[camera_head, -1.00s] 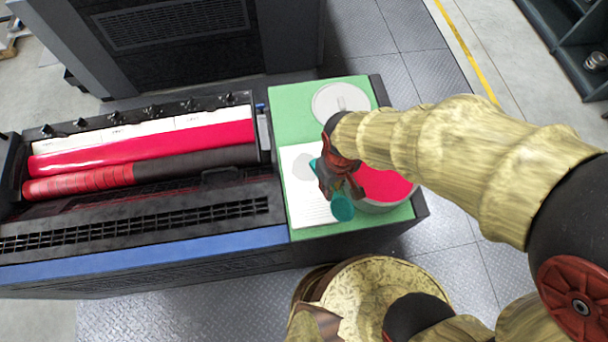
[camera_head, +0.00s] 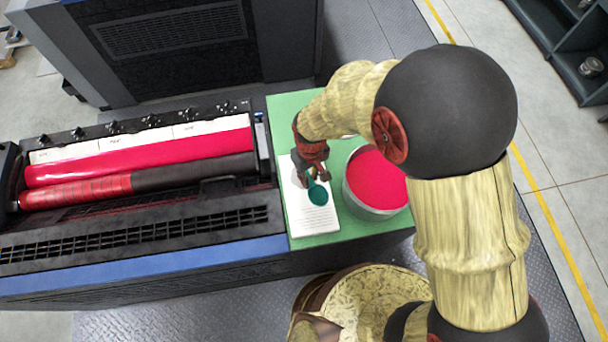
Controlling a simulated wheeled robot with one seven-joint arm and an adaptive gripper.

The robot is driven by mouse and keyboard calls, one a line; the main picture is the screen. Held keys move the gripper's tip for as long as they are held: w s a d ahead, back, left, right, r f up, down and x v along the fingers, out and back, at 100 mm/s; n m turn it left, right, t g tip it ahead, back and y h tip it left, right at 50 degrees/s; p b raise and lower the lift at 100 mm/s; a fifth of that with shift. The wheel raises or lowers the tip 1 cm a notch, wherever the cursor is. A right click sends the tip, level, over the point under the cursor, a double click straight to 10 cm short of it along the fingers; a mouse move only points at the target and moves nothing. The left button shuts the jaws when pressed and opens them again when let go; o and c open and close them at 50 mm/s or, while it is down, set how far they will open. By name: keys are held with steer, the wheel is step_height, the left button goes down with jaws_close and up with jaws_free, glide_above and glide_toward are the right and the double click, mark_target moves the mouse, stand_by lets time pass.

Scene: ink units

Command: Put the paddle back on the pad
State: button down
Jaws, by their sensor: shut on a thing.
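The paddle (camera_head: 317,195) is a small teal piece with a rounded end, seen over the white pad. My gripper (camera_head: 318,179) is red and dark and is shut on the paddle's upper part, which the fingers partly hide. The pad (camera_head: 311,222) is a white printed sheet or block lying on the green top. I cannot tell whether the paddle touches the pad or hangs just above it.
A round can of red ink (camera_head: 376,183) stands on the green top (camera_head: 345,232), right of the pad. The press with red rollers (camera_head: 140,160) lies to the left. My arm covers the top's back right part.

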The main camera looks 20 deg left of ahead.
steer(key=f, duration=0.1)
steer(key=w+a+f, duration=0.2)
steer(key=shift+f+p, duration=0.1)
steer(key=shift+p, duration=0.2)
steer(key=f, duration=0.3)
steer(key=shift+w+a+f, duration=0.1)
steer(key=shift+a+f, duration=0.1)
steer(key=shift+f, duration=0.05)
steer(key=c, duration=1.7)
jaws_free()
steer(key=shift+r, duration=0.1)
step_height(320, 180, up, 12)
steer(key=shift+f+b, duration=0.1)
steer(key=shift+b, duration=0.5)
steer(key=shift+d, duration=0.1)
